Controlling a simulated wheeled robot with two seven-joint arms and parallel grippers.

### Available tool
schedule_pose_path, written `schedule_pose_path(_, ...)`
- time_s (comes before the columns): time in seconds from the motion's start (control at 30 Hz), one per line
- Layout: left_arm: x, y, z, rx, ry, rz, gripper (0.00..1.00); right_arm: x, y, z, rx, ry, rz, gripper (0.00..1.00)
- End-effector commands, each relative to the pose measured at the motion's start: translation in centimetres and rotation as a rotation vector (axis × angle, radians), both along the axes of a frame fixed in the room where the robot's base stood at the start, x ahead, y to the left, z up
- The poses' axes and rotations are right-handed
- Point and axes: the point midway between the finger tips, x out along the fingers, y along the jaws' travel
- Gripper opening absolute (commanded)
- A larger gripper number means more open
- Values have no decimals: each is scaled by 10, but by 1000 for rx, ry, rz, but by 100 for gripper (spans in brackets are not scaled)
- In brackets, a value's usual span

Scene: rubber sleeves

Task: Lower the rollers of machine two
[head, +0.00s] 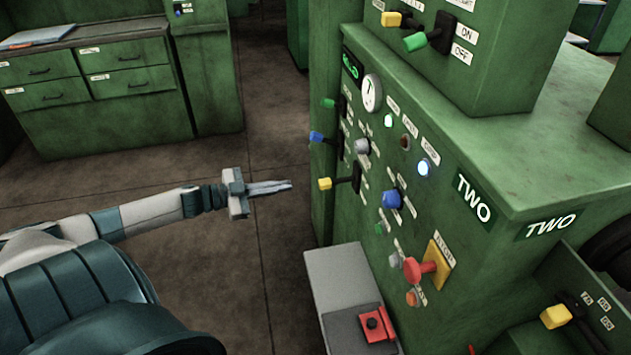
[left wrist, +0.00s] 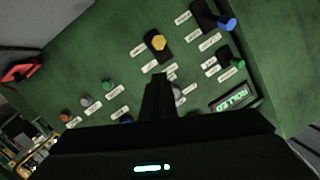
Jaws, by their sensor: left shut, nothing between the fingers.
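Machine two (head: 470,205) is a green cabinet labelled TWO at the right of the head view. Its panel has levers with a green handle (head: 328,103), a blue handle (head: 317,137) and a yellow handle (head: 325,184) along the left side. These also show in the left wrist view as the green handle (left wrist: 238,64), the blue handle (left wrist: 228,24) and the yellow handle (left wrist: 158,42). My left gripper (head: 289,185) is shut and empty, pointing at the panel, left of the yellow handle and apart from it. My right gripper is out of view.
Lower on the panel are a blue knob (head: 391,199) and a red button (head: 413,270) on a yellow plate. A grey box (head: 335,275) with a red switch (head: 375,323) stands below. Green drawers (head: 130,85) stand at the back left. The floor between is clear.

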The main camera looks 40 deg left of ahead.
Motion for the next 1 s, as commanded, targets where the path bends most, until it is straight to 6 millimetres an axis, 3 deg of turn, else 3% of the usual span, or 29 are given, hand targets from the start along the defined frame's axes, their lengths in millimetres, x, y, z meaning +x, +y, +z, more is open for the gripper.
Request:
schedule_pose_path(0.1,2,-3,19,7,-11,-46,0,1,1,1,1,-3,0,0)
schedule_pose_path(0.2,2,-4,24,9,-13,-58,0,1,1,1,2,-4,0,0)
schedule_pose_path(0.67,4,-5,22,7,-12,-55,0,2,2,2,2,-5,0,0)
schedule_pose_path(1.0,24,-18,21,7,-15,-54,0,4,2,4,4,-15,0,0)
